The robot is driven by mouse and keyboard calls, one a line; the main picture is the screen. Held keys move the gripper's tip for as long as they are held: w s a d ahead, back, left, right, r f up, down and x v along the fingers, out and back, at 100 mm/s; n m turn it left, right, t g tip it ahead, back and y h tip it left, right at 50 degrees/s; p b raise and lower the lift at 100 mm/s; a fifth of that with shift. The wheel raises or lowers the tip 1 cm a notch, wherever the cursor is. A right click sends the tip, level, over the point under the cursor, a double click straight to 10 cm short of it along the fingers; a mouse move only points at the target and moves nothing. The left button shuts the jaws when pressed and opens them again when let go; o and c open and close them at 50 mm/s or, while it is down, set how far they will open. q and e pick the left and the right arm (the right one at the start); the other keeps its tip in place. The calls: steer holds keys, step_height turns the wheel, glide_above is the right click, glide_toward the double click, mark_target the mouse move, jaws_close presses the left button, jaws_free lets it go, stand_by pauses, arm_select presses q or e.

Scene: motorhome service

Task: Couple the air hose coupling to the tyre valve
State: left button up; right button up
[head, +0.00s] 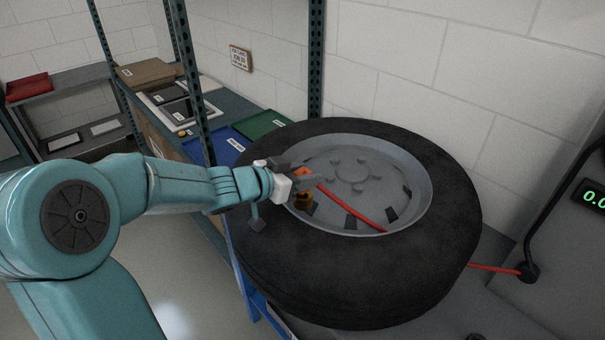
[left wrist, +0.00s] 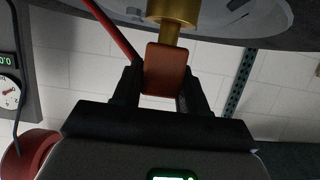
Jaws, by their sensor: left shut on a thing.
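The air hose coupling (left wrist: 165,70) has an orange-red body and a brass end (left wrist: 176,10) in the left wrist view. My left gripper (head: 303,182) is shut on the orange body, which also shows in the head view (head: 302,172), at the near left part of the wheel rim. The red hose (head: 350,208) runs from the coupling across the rim. The tyre (head: 450,190) lies flat with its grey wheel rim (head: 350,172) facing up. I cannot make out the tyre valve, nor whether the brass end touches it. My right gripper is not in view.
A blue tray (head: 215,147) and a green tray (head: 262,125) lie on the shelf behind the tyre. A green shelf post (head: 316,60) stands behind the tyre. A dark device with a green display (head: 594,198) is at the right, with a hose fitting below it.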

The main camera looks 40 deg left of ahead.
arm_select(q)
steer(key=shift+f+b, duration=0.55)
steer(key=shift+f, duration=0.3)
steer(key=o, duration=1.2)
steer(key=p+v, duration=0.2)
steer(key=v, duration=1.4)
steer(key=shift+s, duration=0.2)
